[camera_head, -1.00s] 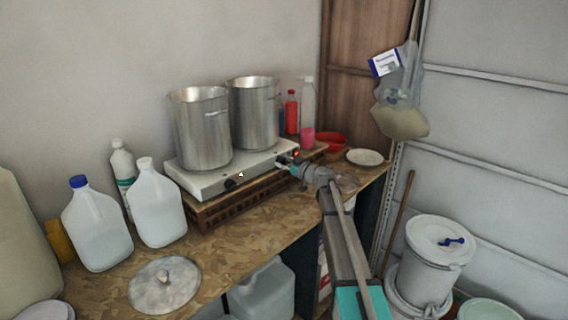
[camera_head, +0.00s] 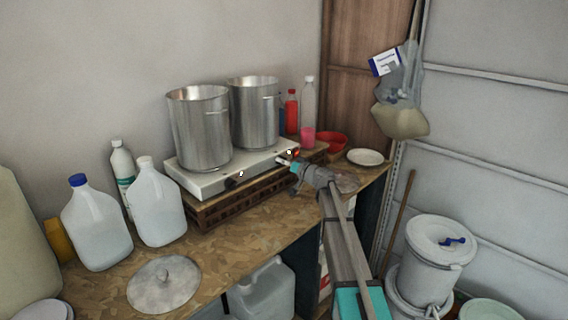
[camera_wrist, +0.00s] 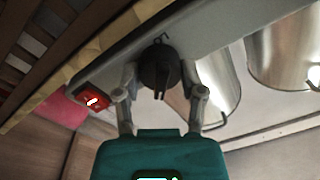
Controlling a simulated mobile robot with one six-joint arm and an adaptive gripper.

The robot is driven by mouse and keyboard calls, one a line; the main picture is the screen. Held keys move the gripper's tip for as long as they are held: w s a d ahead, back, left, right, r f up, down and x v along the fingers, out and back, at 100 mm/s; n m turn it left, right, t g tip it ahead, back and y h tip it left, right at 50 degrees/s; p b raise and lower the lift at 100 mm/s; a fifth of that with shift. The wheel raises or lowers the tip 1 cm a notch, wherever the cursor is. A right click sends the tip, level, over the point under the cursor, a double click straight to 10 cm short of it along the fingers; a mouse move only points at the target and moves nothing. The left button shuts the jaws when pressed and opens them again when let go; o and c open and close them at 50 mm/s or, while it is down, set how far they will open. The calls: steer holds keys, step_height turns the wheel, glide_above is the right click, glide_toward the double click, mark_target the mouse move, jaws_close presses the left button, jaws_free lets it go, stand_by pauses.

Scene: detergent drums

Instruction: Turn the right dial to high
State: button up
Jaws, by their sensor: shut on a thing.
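The two-burner hot plate (camera_head: 200,182) stands on a wooden slatted base on the counter. Its left dial (camera_head: 231,183) is black and free. The right dial is mostly hidden by my gripper (camera_head: 284,163) in the head view. In the wrist view the right dial (camera_wrist: 158,68) is a round black knob with its grip bar pointing down in the picture. My gripper (camera_wrist: 163,92) has one finger on each side of this dial and is shut on it. A small mark shows on the panel just beyond the knob. I cannot read the dial's setting.
Two steel pots (camera_head: 201,130) stand on the burners. A lit red switch (camera_wrist: 93,98) sits beside the right dial, close to one finger. Red bottle (camera_head: 291,112), red bowl (camera_head: 331,141) and white plate (camera_head: 365,157) are to the right. Jugs (camera_head: 97,225) stand left.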

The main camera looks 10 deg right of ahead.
steer(key=m, duration=0.5)
steer(key=shift+m, duration=0.3)
stand_by(0.4)
steer(key=o, duration=1.2)
steer(key=shift+c, duration=0.2)
steer(key=shift+n, duration=0.4)
